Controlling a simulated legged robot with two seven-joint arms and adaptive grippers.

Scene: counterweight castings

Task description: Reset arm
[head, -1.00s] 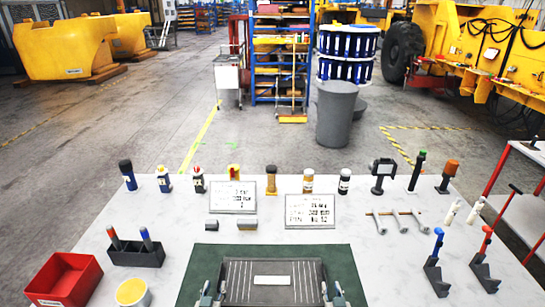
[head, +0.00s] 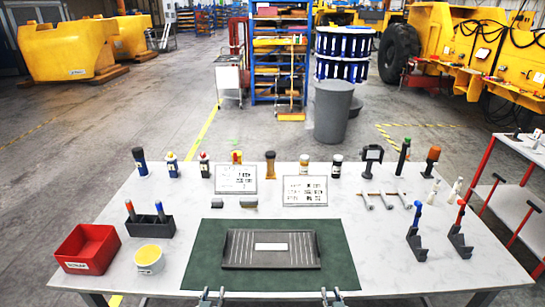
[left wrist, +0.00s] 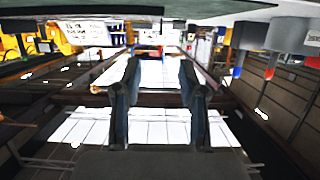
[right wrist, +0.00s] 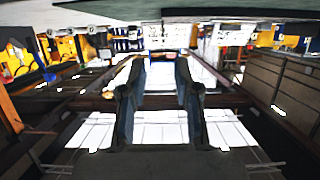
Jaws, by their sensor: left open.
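My left gripper (head: 211,297) and right gripper (head: 331,298) show at the bottom edge of the head view, in front of the table's near edge. In the left wrist view the left gripper's (left wrist: 161,75) two fingers stand apart with nothing between them. In the right wrist view the right gripper's (right wrist: 159,75) fingers also stand apart and empty. The dark grooved tray (head: 271,262) with a white label lies on the green mat (head: 205,260), beyond both grippers and apart from them. Most of both arms is out of the head view.
A red bin (head: 87,248), a white tub with yellow contents (head: 149,260) and a dark marker holder (head: 150,229) stand at the left. Two dark stands (head: 414,247) are at the right. Bottles and two printed signs (head: 236,179) line the back. The table's near edge is close to the grippers.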

